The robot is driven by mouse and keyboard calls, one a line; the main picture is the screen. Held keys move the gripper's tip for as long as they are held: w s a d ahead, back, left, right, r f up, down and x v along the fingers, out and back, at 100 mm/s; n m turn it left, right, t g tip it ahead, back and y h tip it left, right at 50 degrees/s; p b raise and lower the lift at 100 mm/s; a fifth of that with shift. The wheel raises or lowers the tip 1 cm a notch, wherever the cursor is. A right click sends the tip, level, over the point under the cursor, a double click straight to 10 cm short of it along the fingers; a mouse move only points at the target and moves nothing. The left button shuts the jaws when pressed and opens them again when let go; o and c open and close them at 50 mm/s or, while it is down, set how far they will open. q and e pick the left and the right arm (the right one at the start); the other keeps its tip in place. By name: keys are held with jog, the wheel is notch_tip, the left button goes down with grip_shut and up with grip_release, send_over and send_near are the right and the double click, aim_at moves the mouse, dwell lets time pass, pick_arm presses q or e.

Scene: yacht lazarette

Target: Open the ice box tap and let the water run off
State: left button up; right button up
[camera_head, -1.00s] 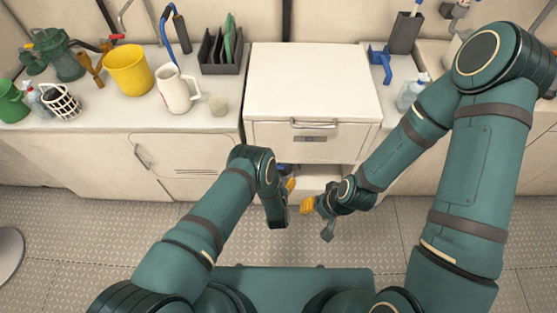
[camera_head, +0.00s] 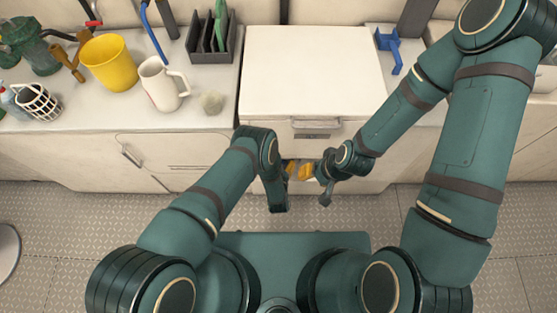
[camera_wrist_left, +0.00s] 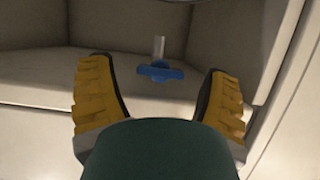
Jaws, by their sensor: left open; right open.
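The ice box (camera_head: 312,65) is the large white box in the middle of the counter in the head view, with a latch (camera_head: 316,124) on its front. In the left wrist view, a blue tap handle (camera_wrist_left: 160,71) on a short grey pipe shows in a pale recess. The handle lies crosswise, ahead of and between the yellow fingers of my left gripper (camera_wrist_left: 161,82), with space on both sides. In the head view, my left gripper (camera_head: 289,168) is open below the box front, mostly hidden by its own wrist. My right gripper (camera_head: 307,170) is open and empty close beside it.
Left on the counter stand a yellow bucket (camera_head: 108,62), a white jug (camera_head: 163,84) and a dark rack (camera_head: 209,43). A blue bracket (camera_head: 389,46) lies right of the box. Pale walls edge the recess closely.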

pick_arm(q)
jog(key=c, duration=1.2)
jog(key=shift+n+h, duration=0.4)
jog(key=shift+n, duration=0.1)
jog(key=o, duration=1.2)
